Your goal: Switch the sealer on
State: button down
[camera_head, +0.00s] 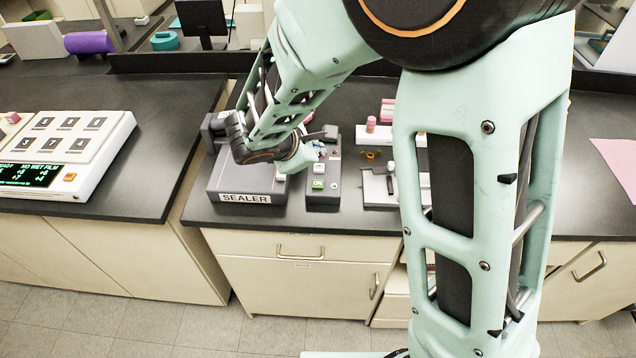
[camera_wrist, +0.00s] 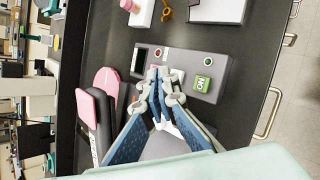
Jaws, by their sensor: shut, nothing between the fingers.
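The sealer (camera_head: 232,182) is a grey machine with a SEALER label, on the dark bench in the head view. A grey control box (camera_head: 324,196) stands right of it and also shows in the wrist view (camera_wrist: 220,70). Its green ON button (camera_head: 318,184) faces up; in the wrist view the button (camera_wrist: 203,84) lies right of my fingertips, apart from them. My gripper (camera_wrist: 163,78) is shut and empty, over the box's near edge in the wrist view. The fingers hide part of the box, including most of a whitish part. In the head view my gripper (camera_head: 319,148) is small and partly hidden.
The box also carries a dark display (camera_wrist: 140,59), a red button (camera_wrist: 158,54) and a green round part (camera_wrist: 208,62). Pink items (camera_head: 371,124) and a white-grey fixture (camera_head: 377,190) stand to the right. A white keypad device (camera_head: 100,160) is at left.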

jog(key=b, duration=0.5)
send_over(317, 185)
notch_tip(317, 185, down, 7)
jog(key=shift+r, duration=0.1)
jog(key=shift+f+b, duration=0.8)
jog(key=shift+b, duration=0.05)
jog(key=shift+f, duration=0.1)
dwell(0.3)
jog(key=shift+f+b, duration=0.35)
jog(key=shift+b, duration=0.3)
jog(key=shift+f+b, duration=0.4)
jog(key=shift+b, duration=0.15)
dwell(0.4)
jog(key=shift+s+r, duration=0.1)
jog(key=shift+r, duration=0.05)
jog(key=shift+r+p, duration=0.55)
jog(key=shift+r, duration=0.15)
